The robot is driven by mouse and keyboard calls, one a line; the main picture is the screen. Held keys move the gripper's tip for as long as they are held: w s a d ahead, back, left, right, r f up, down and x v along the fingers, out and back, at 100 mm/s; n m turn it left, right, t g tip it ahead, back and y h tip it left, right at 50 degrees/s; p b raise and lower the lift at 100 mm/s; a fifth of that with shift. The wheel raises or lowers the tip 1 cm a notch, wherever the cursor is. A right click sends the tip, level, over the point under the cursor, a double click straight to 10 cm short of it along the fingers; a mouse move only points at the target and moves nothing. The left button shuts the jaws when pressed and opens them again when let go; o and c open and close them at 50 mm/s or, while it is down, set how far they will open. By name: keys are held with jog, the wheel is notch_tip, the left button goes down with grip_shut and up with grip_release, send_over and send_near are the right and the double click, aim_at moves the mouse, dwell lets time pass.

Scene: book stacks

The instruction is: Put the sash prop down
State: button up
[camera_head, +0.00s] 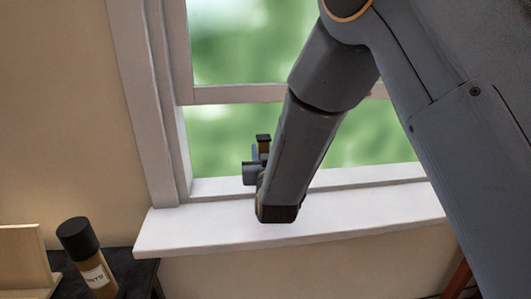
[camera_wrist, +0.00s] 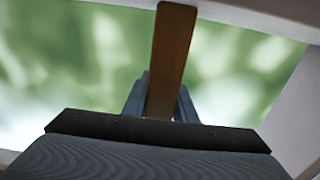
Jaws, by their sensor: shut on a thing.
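The sash prop (camera_wrist: 171,58) is a brown wooden stick. In the wrist view it stands between the two fingers of my gripper (camera_wrist: 161,98), and its far end overlaps a pale window rail at the top. I cannot tell whether it touches that rail. In the head view only a small brown piece of the prop (camera_head: 264,147) shows beside my gripper (camera_head: 256,158). My gripper is shut on it, just above the white windowsill (camera_head: 215,226). My arm hides most of the prop there, and its lower end is hidden in both views.
The window has a white frame (camera_head: 148,110) and a cross rail (camera_head: 238,94), with blurred green behind. At the lower left a brown bottle with a black cap (camera_head: 78,238) stands on a dark surface, beside a pale wooden piece (camera_head: 22,258). The sill left of my gripper is clear.

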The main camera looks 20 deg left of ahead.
aim_at(263, 140)
jog(key=shift+a, duration=0.1)
jog(key=o, duration=1.2)
jog(key=shift+s, duration=0.1)
jog(key=b+v, duration=0.1)
jog(key=v, duration=0.6)
jog(key=shift+s, duration=0.35)
